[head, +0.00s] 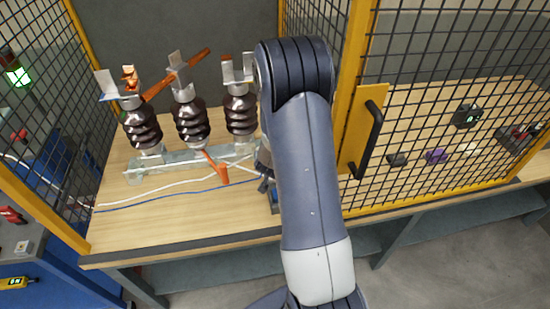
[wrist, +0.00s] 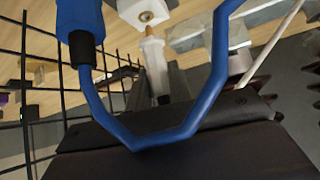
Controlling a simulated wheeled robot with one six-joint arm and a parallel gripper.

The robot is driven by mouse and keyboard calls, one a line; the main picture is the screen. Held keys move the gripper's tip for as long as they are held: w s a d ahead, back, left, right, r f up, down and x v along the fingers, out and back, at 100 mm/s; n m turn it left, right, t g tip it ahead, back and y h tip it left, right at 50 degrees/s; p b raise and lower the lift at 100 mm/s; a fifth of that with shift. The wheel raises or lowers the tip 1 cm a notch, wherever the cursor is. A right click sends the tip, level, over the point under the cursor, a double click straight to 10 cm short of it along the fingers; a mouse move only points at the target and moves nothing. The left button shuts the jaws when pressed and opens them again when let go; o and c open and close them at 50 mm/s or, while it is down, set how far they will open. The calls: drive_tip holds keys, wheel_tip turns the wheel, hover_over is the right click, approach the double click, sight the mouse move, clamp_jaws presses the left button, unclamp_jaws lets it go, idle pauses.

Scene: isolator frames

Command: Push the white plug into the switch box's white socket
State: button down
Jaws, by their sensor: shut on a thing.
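In the wrist view, my gripper (wrist: 158,88) is shut on the white plug (wrist: 155,62). The plug's brass tip points at the white socket (wrist: 134,9), a white block with a brass-rimmed hole. The tip is close to the hole, slightly below it in the picture; I cannot tell whether they touch. A blue plug (wrist: 81,22) with a looping blue cable (wrist: 205,105) is at the upper left and crosses in front of my gripper. In the head view, my arm hides most of the gripper, the plug and the socket.
Three brown insulators (head: 191,122) stand on a metal rail on the wooden bench, with an orange lever (head: 215,168) in front. A white cable (head: 150,192) and a blue cable lie along the bench. The mesh door (head: 440,110) with a black handle stands right of my arm.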

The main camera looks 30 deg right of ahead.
drive_tip(key=shift+f+b, duration=1.25)
drive_tip(key=shift+f, duration=0.25)
idle(0.4)
drive_tip(key=c, duration=1.2)
unclamp_jaws()
drive_tip(key=shift+r, duration=0.15)
drive_tip(key=p+v, duration=0.2)
drive_tip(key=v, duration=0.8)
drive_tip(key=shift+s+r, duration=0.25)
drive_tip(key=shift+a+f, duration=0.1)
drive_tip(key=shift+a, duration=0.05)
